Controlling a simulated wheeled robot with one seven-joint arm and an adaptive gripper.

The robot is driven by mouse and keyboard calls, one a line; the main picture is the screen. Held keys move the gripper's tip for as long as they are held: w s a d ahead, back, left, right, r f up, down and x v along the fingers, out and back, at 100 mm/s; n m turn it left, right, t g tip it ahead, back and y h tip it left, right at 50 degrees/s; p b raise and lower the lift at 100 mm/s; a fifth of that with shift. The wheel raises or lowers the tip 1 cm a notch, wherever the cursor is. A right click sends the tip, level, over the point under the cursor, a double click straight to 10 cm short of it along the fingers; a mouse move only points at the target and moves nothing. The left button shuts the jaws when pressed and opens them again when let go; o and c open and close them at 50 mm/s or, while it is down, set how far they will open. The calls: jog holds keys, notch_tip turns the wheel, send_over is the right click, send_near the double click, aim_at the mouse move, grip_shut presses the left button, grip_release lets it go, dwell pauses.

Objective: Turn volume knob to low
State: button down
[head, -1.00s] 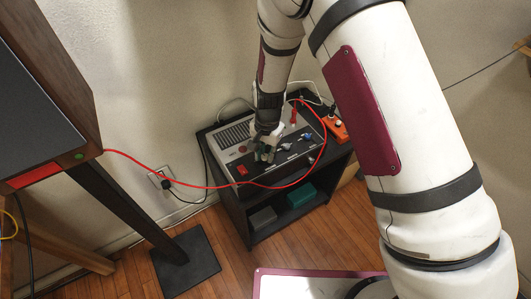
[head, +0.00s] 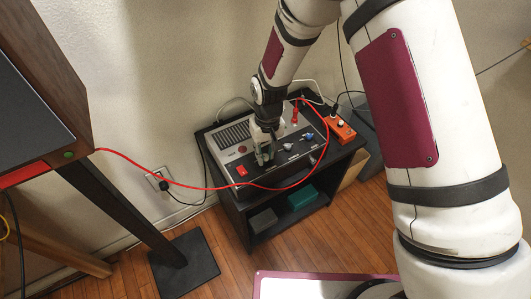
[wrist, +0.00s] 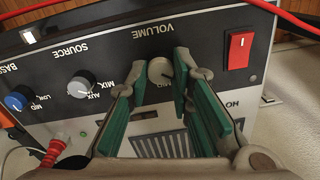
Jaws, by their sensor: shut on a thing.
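The volume knob (wrist: 159,71) is a pale round knob below the upside-down VOLUME label in the wrist view. My gripper (wrist: 161,76) has its green-padded fingers on either side of the knob, closed on it. In the head view my gripper (head: 265,157) reaches down onto the front panel of the grey-and-black amplifier (head: 237,134) and hides the knob. I cannot read clearly which mark the knob points to.
A grey source knob (wrist: 81,84) and a blue bass knob (wrist: 18,99) sit beside it. A red power switch (wrist: 239,50) is on the other side. A red cable (head: 200,187) runs across the amplifier's front. An orange power strip (head: 341,128) lies to the right on the black stand (head: 243,210).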

aim_at(267, 155)
jog(key=shift+n, duration=0.6)
jog(key=c, duration=1.4)
grip_release()
jog(key=r, duration=1.2)
jog(key=shift+w+d, duration=0.1)
jog(key=shift+d, duration=0.1)
